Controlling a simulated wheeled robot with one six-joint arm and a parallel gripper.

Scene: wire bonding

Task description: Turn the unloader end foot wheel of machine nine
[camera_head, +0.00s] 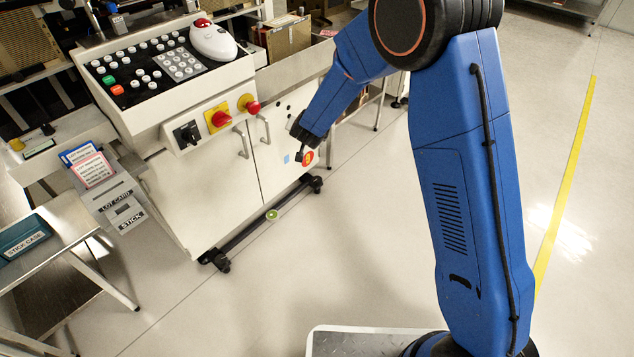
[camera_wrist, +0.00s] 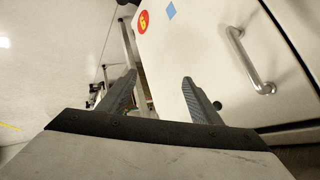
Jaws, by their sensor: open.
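The white machine (camera_head: 200,195) stands at the left, with a red number disc (camera_head: 308,158) low on its right side. The same kind of disc (camera_wrist: 143,21) shows in the wrist view, seen turned, so its digit reads like a 6 or a 9. A dark foot (camera_head: 316,184) is under the machine's right corner and another foot (camera_head: 221,262) under its near corner. Neither is labelled as the unloader end. My gripper (camera_wrist: 160,92) is open and empty, pointing along the machine's side. In the head view its tip is partly hidden beside the machine, above the right foot.
A dark rail (camera_head: 262,225) runs low between the feet, with a small green disc (camera_head: 272,215) beside it. Door handles (camera_head: 241,142) stick out from the front. A side table (camera_head: 60,240) stands at the left. The floor (camera_head: 370,230) to the right is clear.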

